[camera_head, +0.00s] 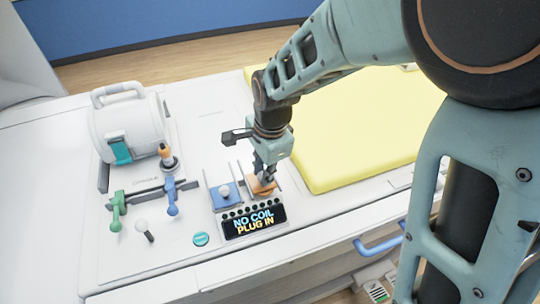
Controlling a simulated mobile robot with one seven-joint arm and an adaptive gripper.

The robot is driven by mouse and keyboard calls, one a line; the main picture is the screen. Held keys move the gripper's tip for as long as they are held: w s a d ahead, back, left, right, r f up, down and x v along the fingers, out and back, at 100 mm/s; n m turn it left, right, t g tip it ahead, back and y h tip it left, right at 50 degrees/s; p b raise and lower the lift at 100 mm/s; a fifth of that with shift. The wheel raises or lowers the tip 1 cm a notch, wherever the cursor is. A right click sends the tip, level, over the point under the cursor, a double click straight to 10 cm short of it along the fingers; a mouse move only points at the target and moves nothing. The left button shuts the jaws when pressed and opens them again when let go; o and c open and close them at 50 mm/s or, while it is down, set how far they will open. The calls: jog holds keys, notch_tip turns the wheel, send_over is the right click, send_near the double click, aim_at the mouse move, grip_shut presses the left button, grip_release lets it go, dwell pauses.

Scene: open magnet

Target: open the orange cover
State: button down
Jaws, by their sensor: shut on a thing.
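The orange cover (258,188) sits on the white console, just behind the right part of the black display and to the right of a blue cover. It looks tilted, but my gripper hides much of it. My gripper (265,180) points down from above and is shut on the orange cover at its knob. The fingertips are small and partly hidden in this view.
A blue cover (225,194) with a pale knob is just left. The display (254,221) reads "NO COIL PLUG IN". Green (117,208) and blue (171,199) levers and a white cylinder device (131,125) stand left. A yellow pad (350,130) lies right.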

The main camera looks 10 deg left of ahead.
jog(key=w+a, duration=0.2)
jog(key=w, duration=0.1)
jog(key=w+a, duration=0.1)
jog(key=w, duration=0.1)
jog(key=c, duration=1.7)
grip_release()
jog(key=shift+c, duration=0.2)
jog(key=shift+r, duration=0.1)
notch_tip(320, 180, up, 12)
jog(key=s+d, duration=0.1)
jog(key=shift+s+d, duration=0.3)
jog(key=shift+s, duration=0.1)
